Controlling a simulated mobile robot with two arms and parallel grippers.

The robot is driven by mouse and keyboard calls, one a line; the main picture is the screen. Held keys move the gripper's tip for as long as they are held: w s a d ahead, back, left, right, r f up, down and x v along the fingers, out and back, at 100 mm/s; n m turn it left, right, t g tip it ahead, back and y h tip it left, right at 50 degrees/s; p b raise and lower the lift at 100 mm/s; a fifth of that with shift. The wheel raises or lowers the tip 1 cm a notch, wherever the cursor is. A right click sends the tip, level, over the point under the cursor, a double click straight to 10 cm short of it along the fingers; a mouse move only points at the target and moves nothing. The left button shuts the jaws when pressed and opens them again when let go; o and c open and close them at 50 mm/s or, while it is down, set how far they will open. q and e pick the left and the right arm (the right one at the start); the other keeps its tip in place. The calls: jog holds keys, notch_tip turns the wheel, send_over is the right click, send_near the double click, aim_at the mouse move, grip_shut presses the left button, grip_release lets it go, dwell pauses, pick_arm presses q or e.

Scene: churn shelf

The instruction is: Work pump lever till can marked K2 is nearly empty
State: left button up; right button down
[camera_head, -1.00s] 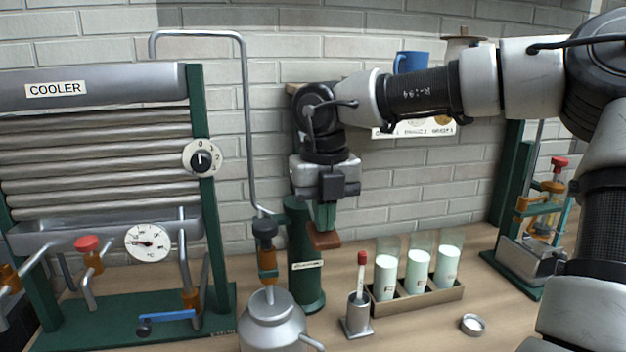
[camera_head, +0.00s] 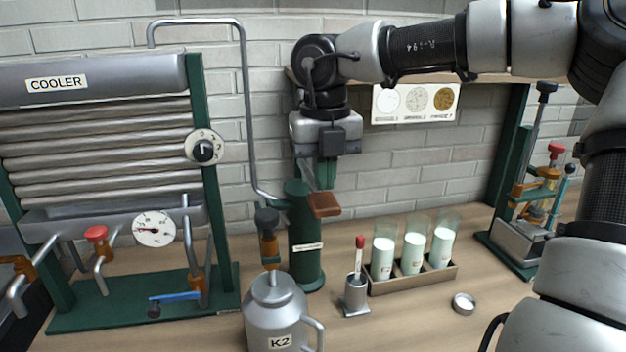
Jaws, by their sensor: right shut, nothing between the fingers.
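The grey metal can marked K2 (camera_head: 261,320) stands at the bottom centre, lidded, its contents hidden. A black-topped amber fitting (camera_head: 268,238) rises over its lid. Behind it to the right stands the green cylindrical pump (camera_head: 307,268) with a label, joined to a grey pipe. A brown block (camera_head: 324,205), apparently the pump lever's end, sticks out on the pump's right near its top. My right gripper (camera_head: 326,186) is shut and empty, pointing down with its fingertips just above this block; I cannot tell whether they touch. My left gripper is out of view.
The cooler (camera_head: 100,150) with dial, gauge and taps fills the left. Right of the pump stand a red-topped stick in a metal cup (camera_head: 356,297), a rack of milk-filled glasses (camera_head: 412,280) and a small round lid (camera_head: 464,303). A green-framed apparatus (camera_head: 520,240) stands far right.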

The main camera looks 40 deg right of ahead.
jog(key=shift+r+p, duration=1.95)
jog(key=shift+r, duration=0.6)
jog(key=shift+f, duration=0.1)
